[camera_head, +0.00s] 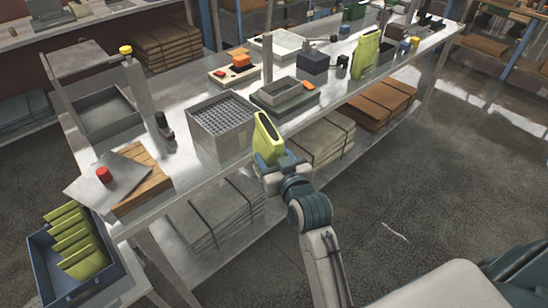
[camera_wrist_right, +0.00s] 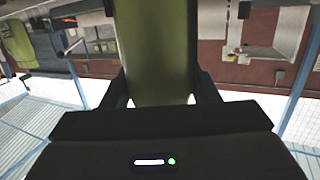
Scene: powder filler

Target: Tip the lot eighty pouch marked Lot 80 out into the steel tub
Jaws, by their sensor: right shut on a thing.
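My right gripper (camera_head: 277,163) is shut on a yellow-green pouch (camera_head: 266,138), which also fills the upper middle of the right wrist view (camera_wrist_right: 155,50). It holds the pouch roughly upright with a slight tilt, at the bench's front edge. No lot marking is readable on it. In the head view, the pouch appears just right of a grey metal box with a grid top (camera_head: 221,144). I cannot tell which is the steel tub. My left gripper is not in view.
A blue crate (camera_head: 40,262) with several green pouches (camera_head: 81,262) stands at the lower left. Another green pouch (camera_head: 365,55) stands farther along the bench. A wooden block (camera_head: 145,180), a red knob (camera_head: 104,175) and a post (camera_head: 137,88) occupy the bench's left end. The floor at right is clear.

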